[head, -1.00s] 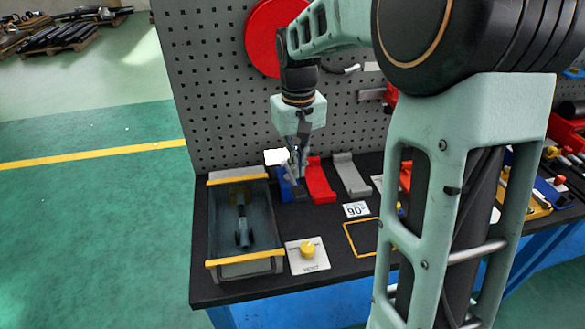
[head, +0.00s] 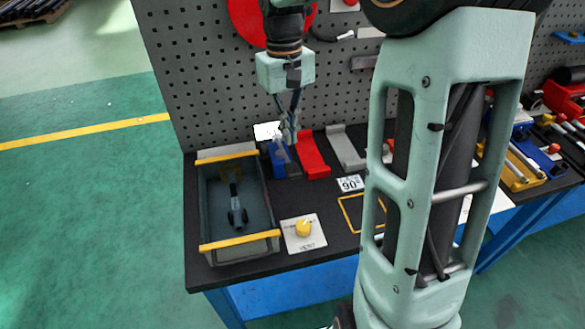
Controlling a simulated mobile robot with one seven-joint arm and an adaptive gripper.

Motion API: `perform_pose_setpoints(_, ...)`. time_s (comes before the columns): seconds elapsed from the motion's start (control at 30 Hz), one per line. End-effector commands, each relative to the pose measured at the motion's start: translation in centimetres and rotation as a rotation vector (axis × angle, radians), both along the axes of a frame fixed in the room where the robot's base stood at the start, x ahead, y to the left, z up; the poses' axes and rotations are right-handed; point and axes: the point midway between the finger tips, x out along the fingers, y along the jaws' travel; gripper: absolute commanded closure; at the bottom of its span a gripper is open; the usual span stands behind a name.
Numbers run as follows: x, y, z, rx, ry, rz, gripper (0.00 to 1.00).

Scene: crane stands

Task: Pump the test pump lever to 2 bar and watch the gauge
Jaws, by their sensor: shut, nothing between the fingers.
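In the head view, a small blue unit (head: 279,158) with a dark part beside it stands at the back of the black bench, against the pegboard. It looks like the test pump. A thin grey bar, perhaps its lever, slants up from it under my fingers. A blank white plate (head: 267,131) stands just behind it; it may be the gauge, but no reading shows. My gripper (head: 289,138) points down at the unit with its fingers shut and empty. Its tips overlap the top of the bar; I cannot tell whether they touch.
A grey tray (head: 262,247) with yellow end rims holds a dark tool, at left. A yellow VENT knob (head: 303,228) sits on a white plate at the front. Red (head: 313,158) and grey (head: 346,150) brackets stand right of the blue unit. My arm hides the bench's middle.

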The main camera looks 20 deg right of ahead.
Motion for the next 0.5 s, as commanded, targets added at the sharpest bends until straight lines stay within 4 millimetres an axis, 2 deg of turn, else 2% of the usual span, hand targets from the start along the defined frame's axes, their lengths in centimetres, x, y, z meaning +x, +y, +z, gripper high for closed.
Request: perform_pose_setpoints(0.5, -0.6, -0.1, -5.9, 0.000, 0.000, 0.000, 1.00)
